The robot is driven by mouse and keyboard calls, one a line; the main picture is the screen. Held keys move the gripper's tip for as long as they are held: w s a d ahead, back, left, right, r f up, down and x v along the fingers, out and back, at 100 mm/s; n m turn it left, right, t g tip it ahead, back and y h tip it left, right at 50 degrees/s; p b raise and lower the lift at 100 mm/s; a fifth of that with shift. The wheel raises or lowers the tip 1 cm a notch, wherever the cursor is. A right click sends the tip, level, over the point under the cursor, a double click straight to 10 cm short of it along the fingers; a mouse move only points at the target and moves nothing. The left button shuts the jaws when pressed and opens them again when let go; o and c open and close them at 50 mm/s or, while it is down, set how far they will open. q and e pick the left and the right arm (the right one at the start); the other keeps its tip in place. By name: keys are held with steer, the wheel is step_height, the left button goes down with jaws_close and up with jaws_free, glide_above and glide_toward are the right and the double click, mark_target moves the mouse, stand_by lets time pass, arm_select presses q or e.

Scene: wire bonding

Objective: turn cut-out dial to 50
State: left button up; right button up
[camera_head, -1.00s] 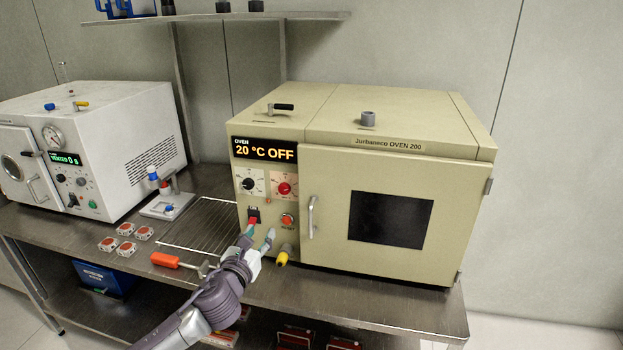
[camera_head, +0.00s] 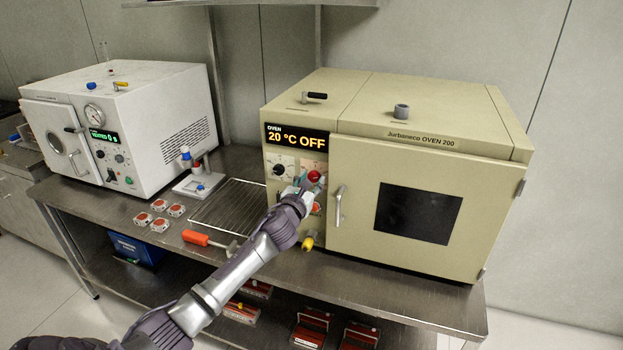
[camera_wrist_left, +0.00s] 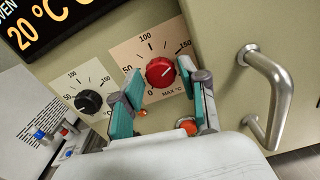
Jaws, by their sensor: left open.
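The cut-out dial is a red knob (camera_head: 315,176) on the front panel of the beige oven (camera_head: 420,150), by the door's left edge. My left gripper (camera_head: 304,184) is at the panel. In the wrist view its open fingers (camera_wrist_left: 165,85) stand either side of the red knob, with no clear contact. My right gripper is out of view.
A black dial (camera_wrist_left: 88,102) sits left of the red one. The door handle (camera_wrist_left: 268,95) sticks out close on the right. The display (camera_head: 296,137) reads 20 °C OFF. An orange-handled tool (camera_head: 208,241) and a wire rack (camera_head: 228,207) lie on the bench.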

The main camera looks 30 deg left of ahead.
arm_select(q)
steer(key=shift+w, duration=0.25)
jaws_close()
